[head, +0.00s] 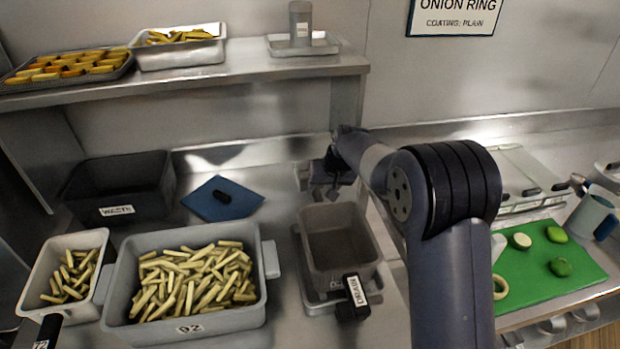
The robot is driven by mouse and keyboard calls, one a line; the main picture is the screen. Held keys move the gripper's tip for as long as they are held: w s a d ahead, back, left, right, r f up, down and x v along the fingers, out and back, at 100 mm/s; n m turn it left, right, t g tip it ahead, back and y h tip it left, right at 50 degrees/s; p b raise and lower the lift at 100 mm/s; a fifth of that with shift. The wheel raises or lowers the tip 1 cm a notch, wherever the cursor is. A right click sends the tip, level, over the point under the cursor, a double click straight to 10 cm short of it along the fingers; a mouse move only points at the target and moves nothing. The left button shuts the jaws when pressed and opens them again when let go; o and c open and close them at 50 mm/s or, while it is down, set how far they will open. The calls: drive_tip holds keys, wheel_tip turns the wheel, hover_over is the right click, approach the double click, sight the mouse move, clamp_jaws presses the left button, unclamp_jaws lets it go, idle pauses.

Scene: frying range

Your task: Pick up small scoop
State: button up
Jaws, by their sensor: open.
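I cannot clearly make out a small scoop. My gripper (332,188) is open at the far end of my arm, low behind the grey drain pan (338,222). Small grey parts show around its fingers, and I cannot tell whether any belong to a separate thing. My arm hides part of the counter to the right of the pan.
A grey tub of cut fries (190,322) and a smaller fry container (33,300) stand at front left. A black waste bin (118,184) stands behind them. A shelf (250,68) overhangs the back. A green board (545,285) with cut vegetables lies at right.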

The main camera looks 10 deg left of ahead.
sight(319, 196)
drive_tip(key=shift+d+p+x, duration=0.1)
drive_tip(key=shift+p+x, duration=0.45)
drive_tip(key=shift+x, duration=1.15)
drive_tip(key=shift+d+p+x, duration=0.15)
drive_tip(key=shift+p+x, duration=0.4)
drive_tip(key=shift+x, duration=1.15)
drive_tip(key=shift+c, duration=0.6)
clamp_jaws()
